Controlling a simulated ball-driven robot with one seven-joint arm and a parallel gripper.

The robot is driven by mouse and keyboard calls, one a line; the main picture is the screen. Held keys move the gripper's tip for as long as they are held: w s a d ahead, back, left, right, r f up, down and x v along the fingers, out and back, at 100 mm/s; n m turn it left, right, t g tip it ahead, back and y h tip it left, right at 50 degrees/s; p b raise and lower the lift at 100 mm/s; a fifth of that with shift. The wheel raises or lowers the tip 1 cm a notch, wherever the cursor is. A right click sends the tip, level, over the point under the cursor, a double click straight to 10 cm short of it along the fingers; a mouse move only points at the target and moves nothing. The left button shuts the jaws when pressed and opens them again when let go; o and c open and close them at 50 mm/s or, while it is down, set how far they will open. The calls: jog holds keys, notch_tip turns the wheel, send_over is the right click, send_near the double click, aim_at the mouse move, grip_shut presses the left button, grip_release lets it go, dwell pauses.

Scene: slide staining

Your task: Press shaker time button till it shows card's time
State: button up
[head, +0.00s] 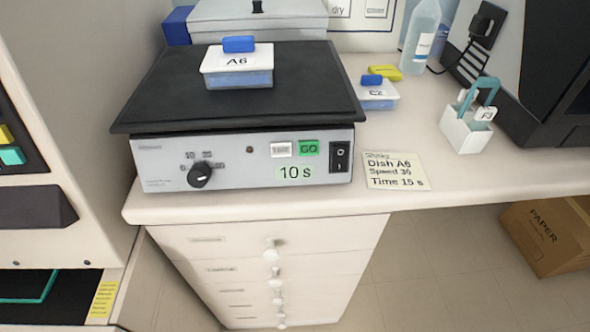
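The shaker (240,160) stands on the counter with a black platform on top. Its display (295,172) reads 10 s. The white time button (281,149) is on the front panel, left of the green GO button (308,147). A speed knob (200,175) is at the panel's left, with its pointer toward the right. The card (395,171) lies on the counter right of the shaker and reads Dish A6, Speed 30, Time 15 s. Dish A6 (237,79), with a blue-handled lid, sits on the platform. My gripper is not in view.
A black rocker switch (340,157) is right of GO. A second lidded dish (378,97), a bottle (421,38) and a white holder (466,128) stand on the counter to the right. Drawers (270,240) with knobs are below. The space before the shaker panel is clear.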

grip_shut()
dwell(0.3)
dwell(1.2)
